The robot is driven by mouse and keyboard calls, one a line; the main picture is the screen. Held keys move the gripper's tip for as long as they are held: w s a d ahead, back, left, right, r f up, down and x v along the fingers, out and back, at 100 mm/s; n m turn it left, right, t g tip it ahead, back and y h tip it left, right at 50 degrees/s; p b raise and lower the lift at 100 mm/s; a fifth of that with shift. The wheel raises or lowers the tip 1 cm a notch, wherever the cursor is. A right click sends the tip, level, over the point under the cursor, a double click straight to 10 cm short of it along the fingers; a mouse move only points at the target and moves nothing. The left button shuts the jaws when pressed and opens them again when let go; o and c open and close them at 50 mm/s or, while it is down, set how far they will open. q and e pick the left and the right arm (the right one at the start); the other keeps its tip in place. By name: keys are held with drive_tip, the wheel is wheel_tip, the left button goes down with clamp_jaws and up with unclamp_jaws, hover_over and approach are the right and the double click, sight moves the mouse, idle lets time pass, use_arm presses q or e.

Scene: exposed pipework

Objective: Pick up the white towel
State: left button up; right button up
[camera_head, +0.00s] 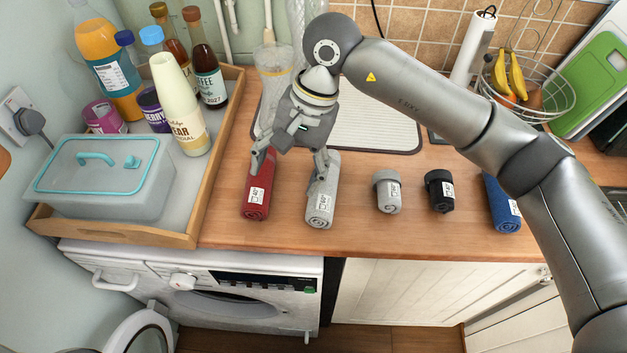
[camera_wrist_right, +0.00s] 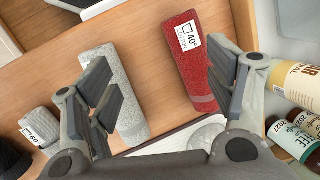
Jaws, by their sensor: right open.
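The rolled white towel (camera_head: 320,205), speckled pale grey with a white label, lies on the wooden worktop. It also shows in the right wrist view (camera_wrist_right: 131,106), partly hidden by one finger. My right gripper (camera_head: 290,166) is open and empty, above the far ends of the white towel and a rolled red towel (camera_head: 256,190). In the right wrist view the open fingers (camera_wrist_right: 168,92) are spread, one over the white towel, the other by the red towel (camera_wrist_right: 183,62). Whether a finger touches either towel is unclear. My left gripper is not in view.
A grey roll (camera_head: 388,194), a black roll (camera_head: 440,192) and a blue towel (camera_head: 502,204) lie to the right. A wooden tray (camera_head: 218,172) with bottles and a lidded box stands left. A ribbed mat (camera_head: 378,124) lies behind. The worktop's front edge is clear.

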sight(323, 184)
drive_tip(key=w+d+t+h, duration=0.1)
drive_tip(key=w+d, duration=0.1)
drive_tip(key=w+d+h, duration=0.2)
drive_tip(key=d, duration=0.1)
drive_tip(key=shift+w+d+r+n+t, duration=0.15)
drive_tip(key=shift+w+r+n+t, duration=0.05)
drive_tip(key=shift+n+t, duration=0.2)
drive_tip(key=shift+d+f, duration=0.2)
drive_tip(key=shift+f, duration=0.1)
wheel_tip(323, 184, down, 4)
drive_tip(key=shift+f+p, duration=0.2)
drive_tip(key=shift+p, duration=0.35)
drive_tip(key=shift+s+d+f+p, duration=0.1)
drive_tip(key=shift+f+p, duration=0.3)
drive_tip(key=shift+f, duration=0.15)
wheel_tip(323, 184, down, 3)
drive_tip(key=shift+s+d+f+p, duration=0.15)
drive_tip(key=shift+p, duration=0.65)
drive_tip(key=shift+f, duration=0.55)
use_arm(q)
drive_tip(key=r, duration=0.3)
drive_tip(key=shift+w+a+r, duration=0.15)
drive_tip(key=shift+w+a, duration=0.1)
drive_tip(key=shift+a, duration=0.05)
use_arm(e)
drive_tip(key=shift+r, duration=0.1)
drive_tip(key=c, duration=1.3)
